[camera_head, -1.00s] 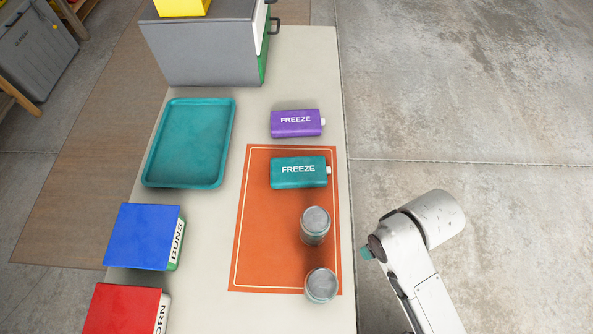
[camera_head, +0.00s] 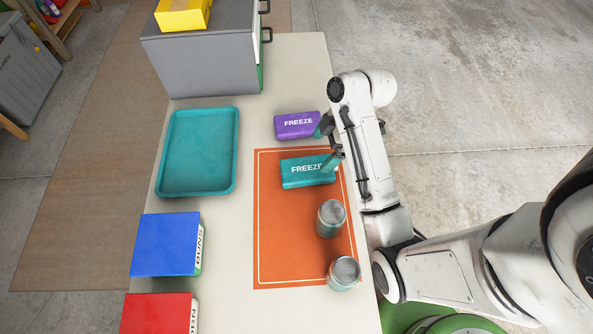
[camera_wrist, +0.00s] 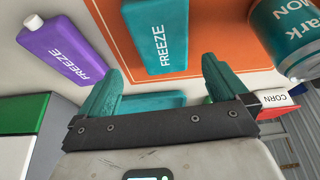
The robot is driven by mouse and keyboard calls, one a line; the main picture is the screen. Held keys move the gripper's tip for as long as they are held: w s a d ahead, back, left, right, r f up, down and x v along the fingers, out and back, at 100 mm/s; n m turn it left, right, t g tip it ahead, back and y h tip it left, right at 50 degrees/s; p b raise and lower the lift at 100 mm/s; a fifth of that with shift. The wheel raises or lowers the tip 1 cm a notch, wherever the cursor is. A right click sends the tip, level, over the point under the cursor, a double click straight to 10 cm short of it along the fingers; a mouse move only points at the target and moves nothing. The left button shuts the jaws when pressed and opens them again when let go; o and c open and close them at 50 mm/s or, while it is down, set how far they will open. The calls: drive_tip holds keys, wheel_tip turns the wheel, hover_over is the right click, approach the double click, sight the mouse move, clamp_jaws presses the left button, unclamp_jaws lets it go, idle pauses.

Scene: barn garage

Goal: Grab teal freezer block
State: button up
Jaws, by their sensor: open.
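The teal freezer block (camera_head: 303,172), marked FREEZE, lies flat on the orange mat near its far edge. In the wrist view the teal block (camera_wrist: 158,38) shows beyond and between my fingertips. My gripper (camera_head: 331,148) is at the block's right end in the head view, partly hidden by my arm. In the wrist view my gripper (camera_wrist: 160,82) has its two teal fingers spread wide with nothing between them. I cannot tell how far above the table the fingers are.
A purple freezer block (camera_head: 297,125) lies just beyond the teal one. Two cans (camera_head: 331,219) (camera_head: 344,272) stand on the orange mat (camera_head: 280,240) nearer me. A teal tray (camera_head: 200,152), a blue box (camera_head: 165,244) and a red box (camera_head: 158,314) are to the left. A grey cabinet (camera_head: 203,66) stands behind.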

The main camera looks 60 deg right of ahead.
sight(308, 168)
drive_tip(key=x, duration=0.4)
drive_tip(key=shift+f, duration=0.1)
drive_tip(key=shift+a+x, duration=0.2)
drive_tip(key=shift+x, duration=2.5)
drive_tip(key=shift+c, duration=0.2)
drive_tip(key=c, duration=0.9)
drive_tip(key=shift+c, duration=0.3)
